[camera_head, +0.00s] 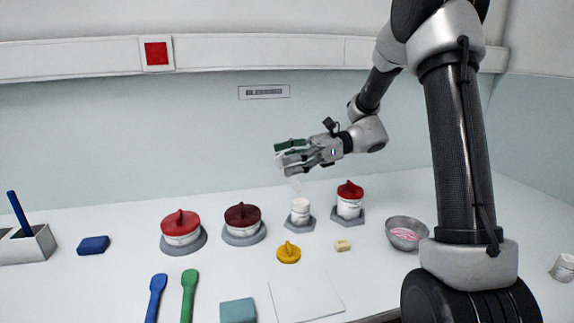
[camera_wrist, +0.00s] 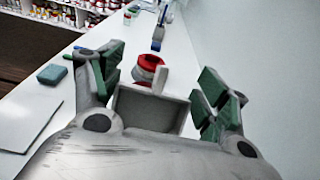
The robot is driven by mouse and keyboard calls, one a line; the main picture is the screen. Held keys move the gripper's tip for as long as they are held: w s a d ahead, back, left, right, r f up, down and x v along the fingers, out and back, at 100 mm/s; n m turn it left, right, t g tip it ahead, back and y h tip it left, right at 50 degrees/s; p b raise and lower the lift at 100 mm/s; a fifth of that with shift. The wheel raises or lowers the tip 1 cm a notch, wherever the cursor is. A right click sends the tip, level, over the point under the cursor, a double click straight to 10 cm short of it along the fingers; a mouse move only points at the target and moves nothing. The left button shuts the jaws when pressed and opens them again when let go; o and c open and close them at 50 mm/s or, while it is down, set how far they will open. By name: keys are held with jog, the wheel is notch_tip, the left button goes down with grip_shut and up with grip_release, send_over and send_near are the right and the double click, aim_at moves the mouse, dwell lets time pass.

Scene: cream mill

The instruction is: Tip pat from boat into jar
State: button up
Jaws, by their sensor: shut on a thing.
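My gripper (camera_head: 285,158), with green finger pads, is shut on a pale boat (camera_head: 281,163) above the bench. The boat also shows in the wrist view (camera_wrist: 150,112) as a grey open tray between the fingers. A narrow pale piece (camera_head: 295,184) hangs below it towards the jar; I cannot tell if it is part of the boat. A small white jar (camera_head: 300,206) without a coloured lid stands upright on a grey hexagonal base, below the gripper. A small pale yellow block (camera_head: 342,246), perhaps the pat, lies on the bench right of the jar.
A yellow lid (camera_head: 288,252) lies before the jar. A red-lidded jar (camera_head: 349,200), a metal bowl (camera_head: 407,233) with pink contents, and two wide red-lidded pots (camera_head: 181,228) (camera_head: 242,219) stand nearby. Spatulas (camera_head: 189,295), a teal block (camera_head: 238,311) and a white sheet (camera_head: 305,297) lie in front.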

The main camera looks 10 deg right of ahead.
jog(key=shift+r, duration=0.45)
jog(key=shift+a+r+h, duration=0.2)
jog(key=shift+r+h, duration=0.2)
jog(key=shift+h, duration=0.2)
jog(key=h, duration=0.1)
jog(key=a+r+h, duration=0.1)
jog(key=h, duration=0.1)
jog(key=r+h, duration=0.1)
jog(key=h, duration=0.1)
jog(key=shift+a+r, duration=0.25)
jog(key=shift+a, duration=0.15)
jog(key=h, duration=0.1)
jog(key=r+h, duration=0.1)
jog(key=h, duration=0.1)
jog(key=shift+a, duration=0.35)
jog(key=shift+r+h, duration=0.4)
jog(key=shift+h, duration=0.7)
jog(key=shift+f, duration=0.1)
